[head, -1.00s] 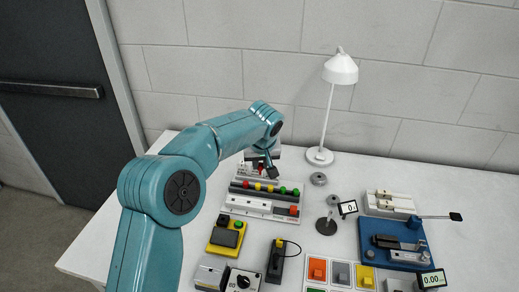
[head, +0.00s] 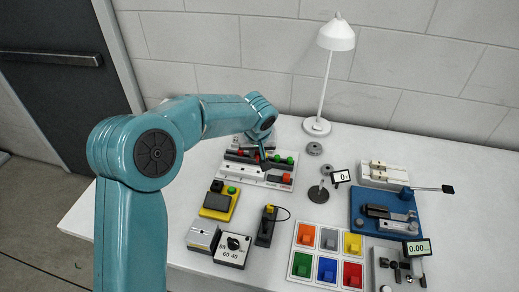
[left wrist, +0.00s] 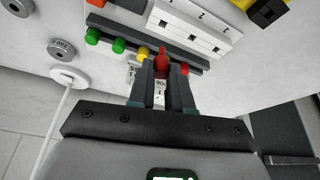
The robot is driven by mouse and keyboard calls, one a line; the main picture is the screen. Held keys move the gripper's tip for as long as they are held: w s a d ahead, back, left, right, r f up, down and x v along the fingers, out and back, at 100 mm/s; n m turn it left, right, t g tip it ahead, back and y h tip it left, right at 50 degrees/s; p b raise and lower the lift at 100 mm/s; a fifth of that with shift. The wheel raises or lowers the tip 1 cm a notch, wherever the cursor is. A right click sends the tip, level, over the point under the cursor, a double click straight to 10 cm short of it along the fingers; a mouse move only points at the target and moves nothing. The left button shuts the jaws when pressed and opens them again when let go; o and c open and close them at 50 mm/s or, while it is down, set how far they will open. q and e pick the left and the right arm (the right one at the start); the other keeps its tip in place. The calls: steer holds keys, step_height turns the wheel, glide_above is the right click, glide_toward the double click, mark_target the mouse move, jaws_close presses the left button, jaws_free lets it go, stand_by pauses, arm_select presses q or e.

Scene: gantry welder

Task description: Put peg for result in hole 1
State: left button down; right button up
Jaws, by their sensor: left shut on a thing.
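My left gripper (head: 264,157) reaches over the peg board at the back left of the table. In the left wrist view its fingers (left wrist: 163,82) are shut on a red peg (left wrist: 162,62), which shows between the fingertips. A dark rail (left wrist: 115,32) lies just beyond, with green pegs (left wrist: 92,36), a yellow peg (left wrist: 143,52) and another red peg (left wrist: 184,70) along it. The white strip with holes (left wrist: 200,22) runs beside the rail; it also shows in the head view (head: 238,174). Its hole numbers are too small to read surely. My right gripper is out of view.
A yellow box (head: 218,203), a dial box (head: 233,250) and a black device (head: 266,228) stand in front of the board. A red block (head: 287,177) sits at the board's right end. The lamp (head: 317,126) and metal weights (head: 314,149) stand to the right.

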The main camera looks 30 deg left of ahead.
mark_target(258, 159)
arm_select(q)
steer(key=shift+d+f+b, duration=0.15)
steer(key=shift+f+b, duration=0.2)
steer(key=shift+f, duration=0.4)
steer(key=shift+f+b, duration=0.55)
steer(key=shift+f, duration=0.25)
steer(key=shift+f+b, duration=0.55)
steer(key=shift+b, duration=0.15)
steer(key=shift+w, duration=0.1)
steer(key=shift+b, duration=0.3)
steer(key=shift+f+b, duration=0.3)
steer(key=shift+b, duration=0.05)
steer(key=shift+f+b, duration=0.25)
steer(key=shift+b, duration=0.1)
steer(key=shift+f, duration=0.2)
